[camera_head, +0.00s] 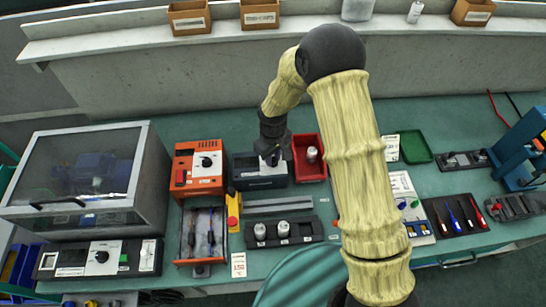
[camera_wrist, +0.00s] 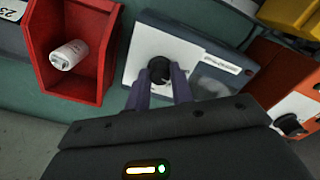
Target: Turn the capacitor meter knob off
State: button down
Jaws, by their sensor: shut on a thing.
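The capacitor meter looks to be the dark blue-grey box (camera_head: 262,181) between the orange unit and the red bin. In the wrist view its white face plate (camera_wrist: 150,48) carries a round black knob (camera_wrist: 159,69) and a label strip. My gripper (camera_wrist: 161,82) has its two fingers on either side of this knob, shut on it. In the head view my gripper (camera_head: 271,158) reaches down onto the front of the box and hides the knob. I cannot read the knob's setting.
A red bin (camera_head: 322,171) with a white capacitor stands right beside the meter. The orange unit (camera_head: 199,155) with its own black knob stands on the left. Two capacitors sit in a dark holder (camera_head: 298,240) in front. Green bench surface (camera_head: 218,122) is clear behind.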

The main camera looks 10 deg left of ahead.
aim_at(273, 159)
jog(key=shift+n, duration=1.2)
jog(key=shift+r, duration=0.1)
jog(key=c, duration=1.2)
grip_release()
notch_tip(273, 159, up, 17)
jog(key=b, duration=0.2)
jog(key=shift+r, duration=0.15)
